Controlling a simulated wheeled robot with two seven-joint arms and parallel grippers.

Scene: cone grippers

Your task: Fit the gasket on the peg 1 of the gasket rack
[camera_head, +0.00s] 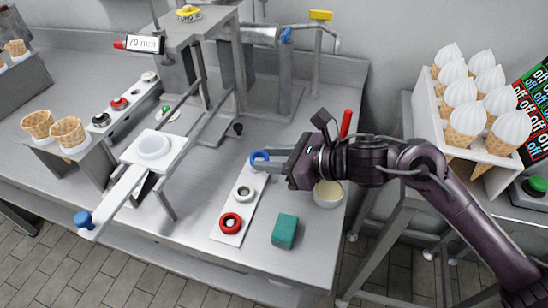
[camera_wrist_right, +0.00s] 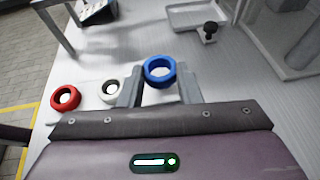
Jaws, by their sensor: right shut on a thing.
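The gasket rack (camera_head: 237,211) is a pale flat strip lying on the steel table. A red gasket (camera_head: 230,222) sits at its near end and a white gasket (camera_head: 244,193) at its middle. They also show in the right wrist view, red (camera_wrist_right: 65,98) and white (camera_wrist_right: 111,91). My right gripper (camera_head: 262,158) is shut on a blue gasket (camera_wrist_right: 160,71) at the rack's far end. The fingers stand on both sides of the ring. Whether the ring rests on a peg or hangs above the strip is hidden. My left gripper is not in view.
A green block (camera_head: 285,230) lies near the table's front edge. A round tub (camera_head: 328,194) stands under my right forearm. A press with a white plate (camera_head: 155,148) stands left of the rack. A cone holder (camera_head: 484,100) is at the right.

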